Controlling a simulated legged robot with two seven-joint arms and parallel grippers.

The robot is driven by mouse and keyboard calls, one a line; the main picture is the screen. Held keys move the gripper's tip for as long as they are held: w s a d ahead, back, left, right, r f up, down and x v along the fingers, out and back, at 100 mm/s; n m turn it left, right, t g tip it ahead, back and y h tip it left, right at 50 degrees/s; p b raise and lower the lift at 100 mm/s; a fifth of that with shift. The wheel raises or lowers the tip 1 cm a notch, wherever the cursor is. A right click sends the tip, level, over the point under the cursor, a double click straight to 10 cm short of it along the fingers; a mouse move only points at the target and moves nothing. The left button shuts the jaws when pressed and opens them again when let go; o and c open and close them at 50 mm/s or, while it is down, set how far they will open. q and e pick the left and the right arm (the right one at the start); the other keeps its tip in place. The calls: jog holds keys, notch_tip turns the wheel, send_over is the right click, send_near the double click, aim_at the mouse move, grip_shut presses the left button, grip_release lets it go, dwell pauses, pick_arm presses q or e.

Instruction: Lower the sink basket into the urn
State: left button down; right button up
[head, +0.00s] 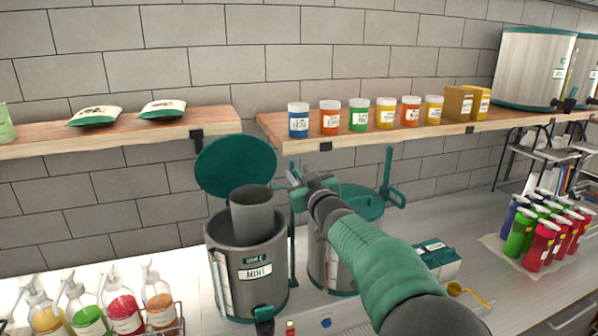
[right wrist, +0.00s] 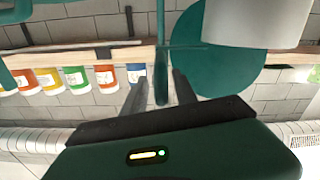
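The sink basket (head: 252,214) is a plain grey cylinder, upright over the mouth of the grey urn labelled MINT (head: 247,292). Its lower end is hidden by the urn's rim and its upper part stands above it. The urn's round green lid (head: 236,165) is swung open behind. My right gripper (head: 297,183) is just right of the basket, at a green upright handle. My left gripper is out of view.
A second urn (head: 325,265) with a green lid (head: 360,203) stands close on the right, partly behind my right arm. Pump bottles (head: 122,312) are at lower left. A shelf (head: 350,136) with several jars runs above. Coloured bottles (head: 545,235) stand at right.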

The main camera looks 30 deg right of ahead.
jog(key=shift+a, duration=0.1)
jog(key=shift+c, duration=0.2)
grip_shut()
dwell(1.0)
